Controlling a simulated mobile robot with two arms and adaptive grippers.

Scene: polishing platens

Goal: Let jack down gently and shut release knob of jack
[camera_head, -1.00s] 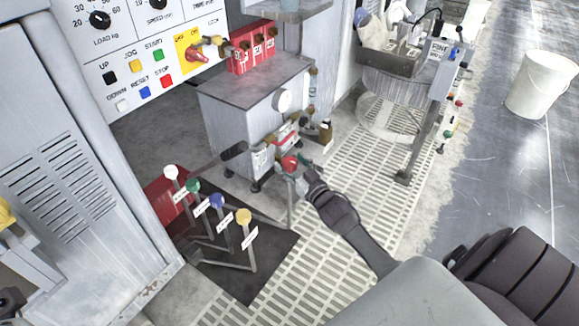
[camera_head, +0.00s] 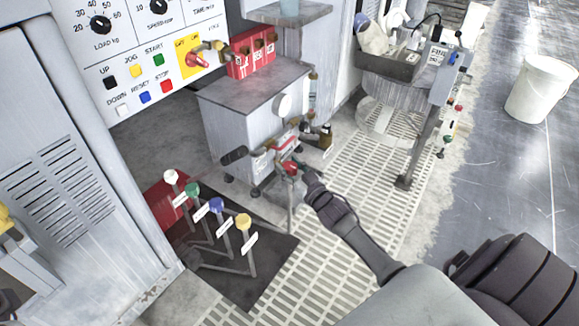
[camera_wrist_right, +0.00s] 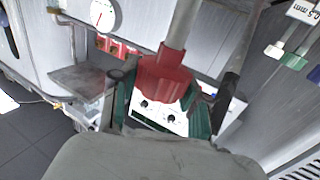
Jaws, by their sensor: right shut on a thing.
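A red knob (camera_head: 290,168) sits at the end of a grey post in front of the grey cabinet. My right gripper (camera_head: 298,170) reaches it from the lower right and is shut on it. In the right wrist view the red knob (camera_wrist_right: 165,80) lies between my dark fingers (camera_wrist_right: 172,98), with a grey rod rising from it. A black-gripped handle (camera_head: 235,156) sticks out to the left of the post. I cannot tell which part is the jack's body; the lower parts are partly hidden.
Levers with white, green, blue (camera_head: 216,205) and yellow knobs stand on a dark mat at the left. The grey cabinet (camera_head: 235,130) is close behind the red knob. Floor grating (camera_head: 345,190) is clear to the right. A white bucket (camera_head: 540,88) stands far right.

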